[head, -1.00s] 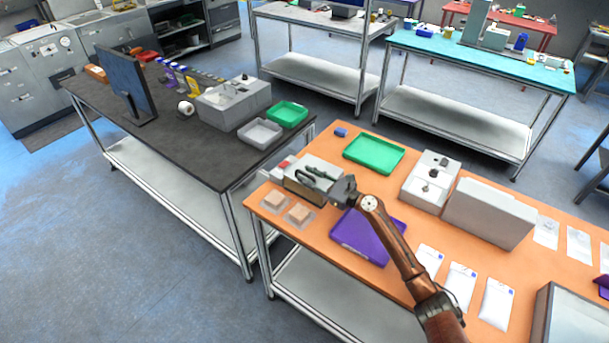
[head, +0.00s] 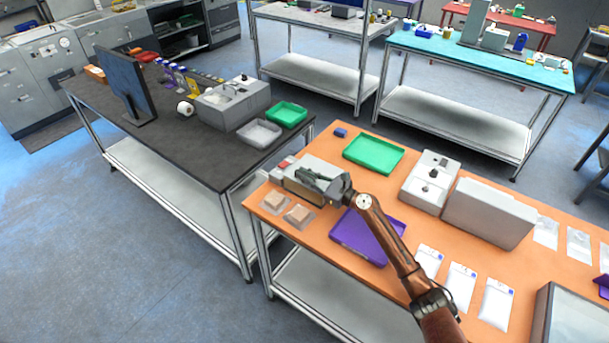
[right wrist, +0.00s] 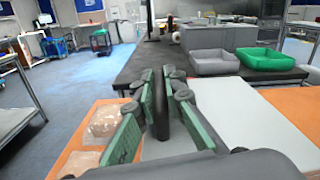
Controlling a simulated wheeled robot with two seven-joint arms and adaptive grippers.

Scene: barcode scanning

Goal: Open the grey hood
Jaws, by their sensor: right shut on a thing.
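The grey hood (head: 325,164) is the top of a grey box at the left end of the orange table, with a red part at its corner. My right gripper (head: 312,178) is at the front of this box, its arm coming in from the lower right. In the right wrist view, its green-padded fingers (right wrist: 165,115) are closed around a dark upright bar (right wrist: 160,110), which seems to be the hood's handle. A pale flat surface of the box (right wrist: 245,115) lies to the right of the fingers. The hood looks down. My left gripper is not in view.
Two packaged beige items (head: 299,214) lie close to the box's front. A purple tray (head: 350,238) is under my forearm, and a green tray (head: 373,154) lies behind. A grey device (head: 430,180) stands to the right. The black table (head: 190,150) is at the left.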

